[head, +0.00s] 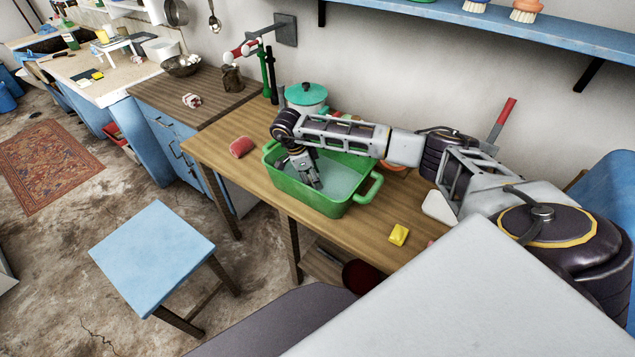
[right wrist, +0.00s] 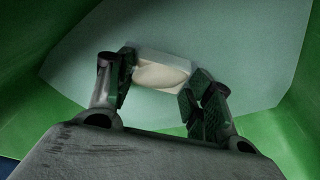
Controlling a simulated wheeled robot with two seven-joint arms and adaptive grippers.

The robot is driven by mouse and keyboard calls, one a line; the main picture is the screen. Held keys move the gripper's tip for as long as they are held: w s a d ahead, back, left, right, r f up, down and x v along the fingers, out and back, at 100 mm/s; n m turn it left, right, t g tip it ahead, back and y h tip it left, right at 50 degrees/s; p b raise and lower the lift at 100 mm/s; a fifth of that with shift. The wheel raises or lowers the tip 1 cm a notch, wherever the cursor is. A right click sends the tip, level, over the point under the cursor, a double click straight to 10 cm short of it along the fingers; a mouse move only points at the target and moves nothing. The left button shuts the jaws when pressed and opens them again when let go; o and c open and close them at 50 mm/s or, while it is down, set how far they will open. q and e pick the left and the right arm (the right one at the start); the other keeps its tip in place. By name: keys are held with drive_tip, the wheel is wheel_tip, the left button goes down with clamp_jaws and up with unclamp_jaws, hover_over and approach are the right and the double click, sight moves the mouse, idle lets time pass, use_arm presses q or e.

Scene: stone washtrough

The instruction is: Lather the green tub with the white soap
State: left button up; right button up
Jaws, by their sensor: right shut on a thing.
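The green tub (head: 337,203) stands on the wooden table, with a handle at its right end. Pale greyish-blue water or a pale bottom shows inside it. My right gripper (head: 313,180) reaches down into the tub, its fingers inside the walls. In the right wrist view, my right gripper (right wrist: 160,84) is shut on the white soap (right wrist: 160,72), a pale block between the two fingertips. The soap is over or at the pale surface in the tub; I cannot tell if it touches. In the head view the fingers hide the soap. My left gripper is not in view.
On the wooden table (head: 220,143), a red block (head: 241,147) lies left of the tub and a yellow block (head: 398,235) lies at its front right. A teal-lidded pot (head: 306,97) stands behind the tub. A blue stool (head: 153,252) stands in front.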

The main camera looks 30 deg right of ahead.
sight(326, 190)
drive_tip(key=shift+s+d+r+p, duration=0.1)
drive_tip(key=shift+s+d+p, duration=0.1)
drive_tip(key=shift+s, duration=0.2)
drive_tip(key=shift+s+d+r+p, duration=0.1)
drive_tip(key=shift+s+p, duration=0.05)
drive_tip(key=shift+s, duration=0.25)
drive_tip(key=shift+s+d+f, duration=0.1)
drive_tip(key=shift+s+d, duration=0.05)
drive_tip(key=shift+s, duration=0.2)
drive_tip(key=shift+s+d+p, duration=0.25)
drive_tip(key=shift+s+p, duration=0.2)
drive_tip(key=shift+s, duration=0.15)
drive_tip(key=shift+s+d, duration=0.15)
drive_tip(key=shift+s, duration=0.3)
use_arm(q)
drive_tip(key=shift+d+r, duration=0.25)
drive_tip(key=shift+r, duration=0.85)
use_arm(e)
drive_tip(key=shift+f, duration=0.1)
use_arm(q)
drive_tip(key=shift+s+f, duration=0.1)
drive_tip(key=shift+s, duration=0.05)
use_arm(e)
drive_tip(key=shift+w, duration=0.15)
